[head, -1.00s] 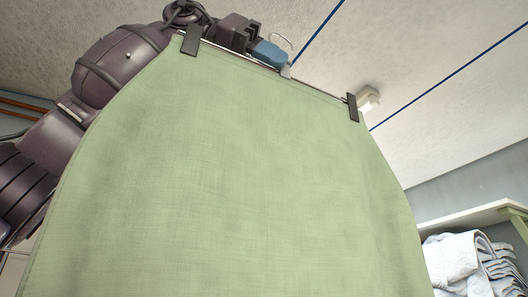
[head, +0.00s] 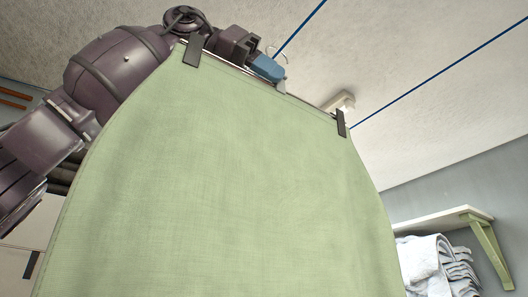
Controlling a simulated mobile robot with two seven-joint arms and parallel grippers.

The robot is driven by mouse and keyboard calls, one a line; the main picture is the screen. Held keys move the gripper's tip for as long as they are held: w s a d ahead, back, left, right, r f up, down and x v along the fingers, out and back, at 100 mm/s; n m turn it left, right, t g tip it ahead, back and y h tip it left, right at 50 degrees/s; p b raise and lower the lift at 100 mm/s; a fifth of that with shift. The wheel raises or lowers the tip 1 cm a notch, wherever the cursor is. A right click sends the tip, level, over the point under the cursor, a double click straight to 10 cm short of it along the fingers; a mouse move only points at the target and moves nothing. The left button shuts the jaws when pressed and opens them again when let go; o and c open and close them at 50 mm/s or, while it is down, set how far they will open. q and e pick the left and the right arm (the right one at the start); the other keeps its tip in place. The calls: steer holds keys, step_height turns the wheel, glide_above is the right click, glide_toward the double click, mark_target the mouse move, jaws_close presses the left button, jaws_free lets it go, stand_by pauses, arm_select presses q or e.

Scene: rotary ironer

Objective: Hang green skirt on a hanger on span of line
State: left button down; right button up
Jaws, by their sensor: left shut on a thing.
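The green skirt (head: 225,185) hangs from a hanger by two dark clips (head: 196,50) and fills the middle of the head view. The thin hanger bar runs along its waistband. My left gripper (head: 266,67), with blue fingertips, is shut on the hanger near the middle of the bar. The pale wire hook (head: 281,50) rises just beyond the fingertips. A span of blue line (head: 303,27) runs from the top edge down to the hook; I cannot tell whether they touch. The skirt hides the line's lower part. My right gripper is not in view.
A second blue span (head: 440,76) crosses the upper right, under the pale ceiling. A white fitting (head: 345,101) shows behind the right clip. A wall shelf with a green bracket (head: 487,250) and folded white cloths (head: 437,266) are at the lower right.

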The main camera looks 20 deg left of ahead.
arm_select(q)
steer(key=shift+f+b, duration=0.3)
steer(key=shift+f, duration=0.05)
stand_by(0.6)
steer(key=c, duration=0.8)
jaws_free()
steer(key=shift+s+a, duration=0.1)
steer(key=v, duration=1)
steer(key=shift+s+a+r+p, duration=0.2)
steer(key=shift+p, duration=0.2)
